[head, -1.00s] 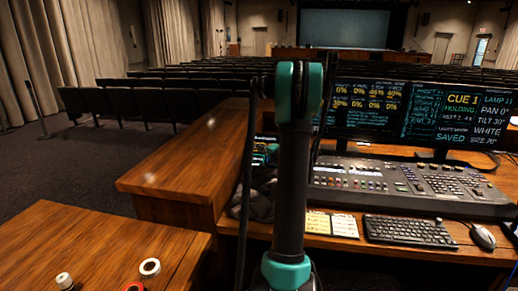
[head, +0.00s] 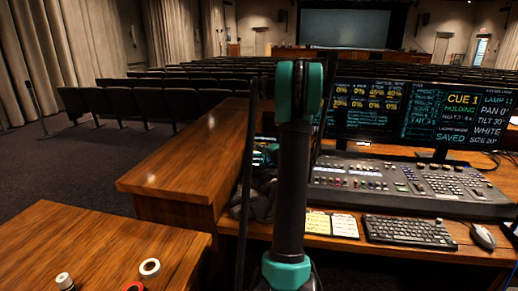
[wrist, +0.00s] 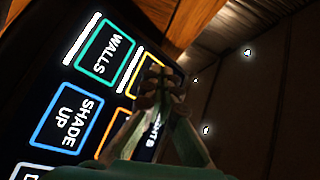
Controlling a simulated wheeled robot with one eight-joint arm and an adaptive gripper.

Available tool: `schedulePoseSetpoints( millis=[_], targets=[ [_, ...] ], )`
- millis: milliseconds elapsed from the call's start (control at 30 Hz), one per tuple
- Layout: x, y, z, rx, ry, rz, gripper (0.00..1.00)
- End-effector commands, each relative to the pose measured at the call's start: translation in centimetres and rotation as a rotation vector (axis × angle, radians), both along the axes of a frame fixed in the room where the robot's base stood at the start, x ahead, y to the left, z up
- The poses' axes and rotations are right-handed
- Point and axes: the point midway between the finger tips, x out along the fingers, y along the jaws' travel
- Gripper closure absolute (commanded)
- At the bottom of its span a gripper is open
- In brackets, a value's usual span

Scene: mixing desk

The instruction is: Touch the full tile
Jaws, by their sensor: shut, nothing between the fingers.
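A dark touch panel (wrist: 20,105) with outlined tiles fills the left of the wrist view, turned sideways. I can read no tile marked full. My gripper (wrist: 160,82) is shut and empty in front of the panel; I cannot tell whether it touches. In the head view, a small lit screen (head: 262,157) shows partly behind my arm.
A lighting console (head: 400,185) with two monitors behind it, a keyboard (head: 408,230) and a mouse (head: 482,236) occupy the desk at right. A wooden ledge (head: 185,165) runs along the left. Small round items, including a white ring (head: 149,267), lie on the near-left table.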

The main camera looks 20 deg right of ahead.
Motion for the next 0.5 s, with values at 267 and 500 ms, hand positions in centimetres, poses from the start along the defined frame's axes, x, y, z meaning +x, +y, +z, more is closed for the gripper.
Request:
schedulePoseSetpoints(
  millis=[267, 500],
  targets=[
    [-0.69, 0.47, 0.42, 0.0, 0.0, 0.0, 1.0],
    [-0.73, 0.51, 0.46, 0.0, 0.0, 0.0, 1.0]
  ],
)
